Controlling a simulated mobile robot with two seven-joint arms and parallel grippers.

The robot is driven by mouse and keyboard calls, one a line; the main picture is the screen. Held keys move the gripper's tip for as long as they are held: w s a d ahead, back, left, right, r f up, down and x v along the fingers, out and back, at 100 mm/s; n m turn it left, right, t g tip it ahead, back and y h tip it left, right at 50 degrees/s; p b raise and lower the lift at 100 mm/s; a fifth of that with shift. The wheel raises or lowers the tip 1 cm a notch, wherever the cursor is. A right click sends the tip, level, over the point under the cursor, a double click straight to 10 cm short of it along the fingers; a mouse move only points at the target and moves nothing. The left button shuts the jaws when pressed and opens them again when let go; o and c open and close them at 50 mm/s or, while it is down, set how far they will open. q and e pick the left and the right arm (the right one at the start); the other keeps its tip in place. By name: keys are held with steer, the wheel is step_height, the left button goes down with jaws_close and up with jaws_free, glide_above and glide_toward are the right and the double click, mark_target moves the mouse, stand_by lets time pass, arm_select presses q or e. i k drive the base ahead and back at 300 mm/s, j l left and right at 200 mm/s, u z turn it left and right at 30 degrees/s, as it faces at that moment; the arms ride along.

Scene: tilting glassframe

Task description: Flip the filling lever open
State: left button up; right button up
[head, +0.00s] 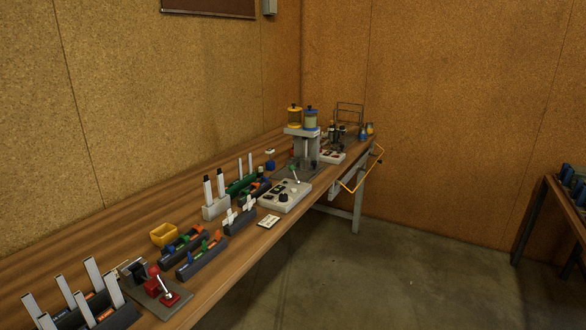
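Several levers show on the long wooden bench (135,222), and I cannot tell which one is the filling lever. Behind that, a grey stand (304,146) carries a yellow canister (294,116) and a blue-and-yellow canister (311,119). These parts are small, so their open or shut positions are unclear. Neither of my grippers is in view.
Dark racks with coloured parts (201,256), a yellow bin (163,235) and upright white pieces (215,205) crowd the bench. The concrete floor (420,275) is clear. Another table (566,215) stands at right.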

mark_target(292, 167)
steer(key=i+l+u, duration=0.15)
steer(key=u, duration=0.25)
steer(key=i+l+u, duration=0.1)
steer(key=u, duration=0.3)
steer(key=i+l+u, duration=0.1)
steer(key=l+u, duration=0.15)
steer(key=u, duration=0.2)
steer(key=i+l+u, duration=0.2)
steer(key=l, duration=0.25)
steer(key=l+u, duration=0.2)
steer(key=l, duration=0.25)
steer(key=l+u, duration=0.2)
steer(key=l, duration=0.7)
steer(key=i+l, duration=0.1)
steer(key=l, duration=1.2)
steer(key=l+u, duration=0.1)
steer(key=l, duration=1.25)
steer(key=i, duration=0.05)
